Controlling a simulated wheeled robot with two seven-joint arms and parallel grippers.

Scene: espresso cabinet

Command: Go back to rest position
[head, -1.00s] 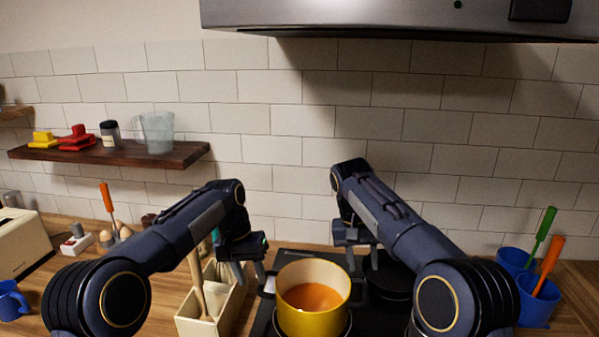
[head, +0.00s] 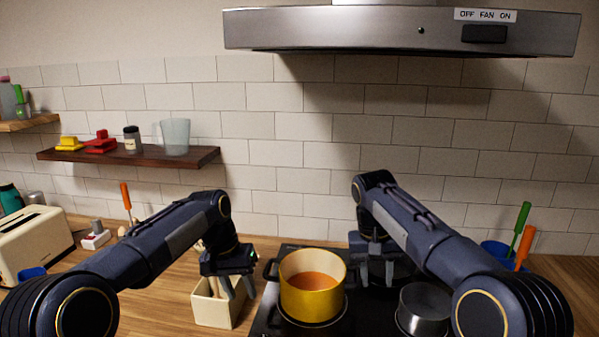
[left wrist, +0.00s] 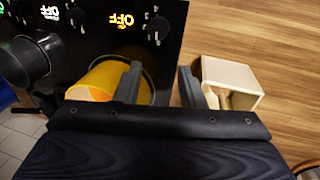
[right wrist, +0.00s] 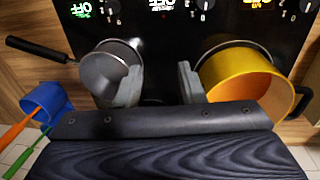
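My left gripper (head: 240,291) is open and empty, between the utensil box and the yellow pot (head: 313,304). My right gripper (head: 376,283) is open and empty, over the stove to the right of the pot. In the right wrist view its fingers (right wrist: 158,84) are apart, between a steel saucepan (right wrist: 104,75) and the yellow pot (right wrist: 235,75). Neither gripper visibly holds anything. The yellow pot sits on the stove with orange-brown contents.
A pale box of utensils (head: 214,309) stands left of the black stove (head: 266,324). A toaster (head: 35,242) is at the far left. A wooden shelf (head: 130,155) and a range hood (head: 400,30) are on the wall. Blue cups of utensils (head: 497,255) stand at the right.

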